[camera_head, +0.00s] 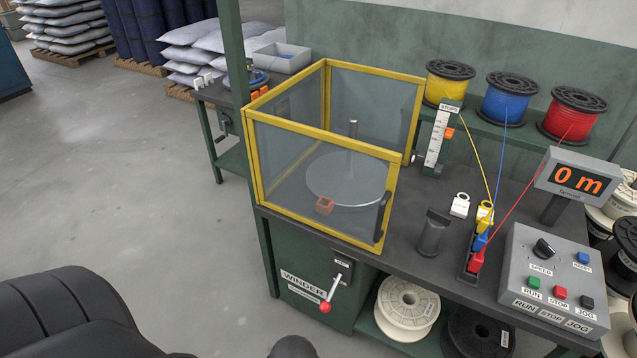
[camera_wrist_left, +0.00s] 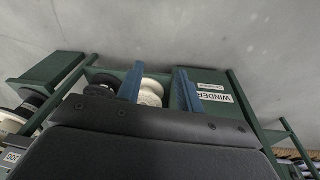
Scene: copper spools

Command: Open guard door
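The guard (camera_head: 321,65) is a yellow-framed box with clear panels on the winder bench. Its front panel, the guard door (camera_head: 315,175), stands upright across the front, in line with the frame, and looks shut. A black handle (camera_head: 383,215) is on the door's right edge. An orange block (camera_head: 324,206) shows at the lower front, and a round metal plate (camera_head: 345,178) with a spindle is inside. My left gripper (camera_wrist_left: 160,72) shows two blue fingers spread apart with nothing between them, away from the handle. My right gripper is in neither view.
A red-knobbed lever (camera_head: 325,306) sticks out below the guard. A dark post (camera_head: 433,233), colored wire guides (camera_head: 480,240) and a control box (camera_head: 553,285) stand to the right. Spools (camera_head: 407,307) sit on the lower shelf. The floor (camera_head: 130,190) on the left is clear.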

